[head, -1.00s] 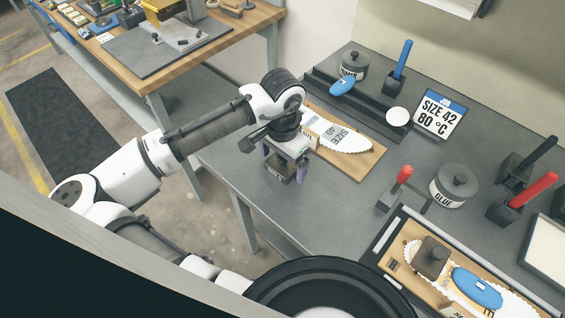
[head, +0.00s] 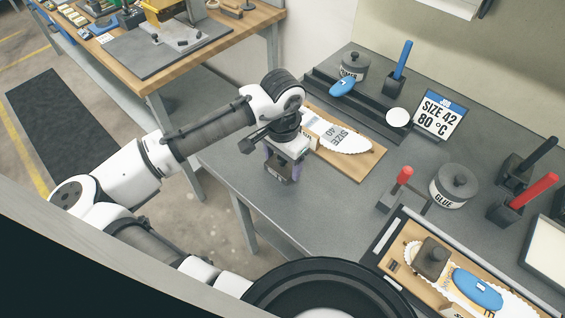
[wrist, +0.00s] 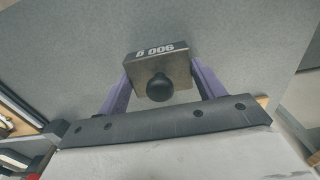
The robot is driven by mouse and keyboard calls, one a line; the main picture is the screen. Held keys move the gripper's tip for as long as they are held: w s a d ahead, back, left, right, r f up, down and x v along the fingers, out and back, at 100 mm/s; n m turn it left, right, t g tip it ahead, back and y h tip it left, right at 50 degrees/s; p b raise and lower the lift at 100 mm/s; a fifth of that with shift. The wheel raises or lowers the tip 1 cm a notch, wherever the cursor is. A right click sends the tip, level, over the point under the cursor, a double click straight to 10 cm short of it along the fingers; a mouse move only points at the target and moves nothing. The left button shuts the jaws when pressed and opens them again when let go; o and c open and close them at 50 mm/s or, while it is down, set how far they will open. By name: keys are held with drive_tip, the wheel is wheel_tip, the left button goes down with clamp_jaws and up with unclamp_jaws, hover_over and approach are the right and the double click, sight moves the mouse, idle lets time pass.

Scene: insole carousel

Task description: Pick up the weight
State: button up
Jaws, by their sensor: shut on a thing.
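A weight, a squat metal block with a round black knob and a "900 g" marking, is between my gripper's fingers in the wrist view (wrist: 158,65). In the head view it shows under my gripper (head: 279,173), near the left front part of the grey bench. My gripper (wrist: 158,85) is shut on the block, with one purple finger against each side. It also shows in the head view (head: 282,166). I cannot tell whether the block touches the bench top. A second dark weight (head: 432,257) with a knob stands on a white insole at the lower right.
A wooden board (head: 366,164) with a size 40 insole lies just right of my gripper. A glue pot (head: 452,187), a red-handled tool (head: 404,175) and a "SIZE 42 80 °C" sign (head: 438,114) stand farther right. The bench (head: 330,215) is clear in front.

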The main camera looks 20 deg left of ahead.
drive_tip(key=shift+r, duration=0.15)
wheel_tip(320, 180, up, 20)
drive_tip(key=b, duration=0.2)
drive_tip(key=shift+d, duration=0.1)
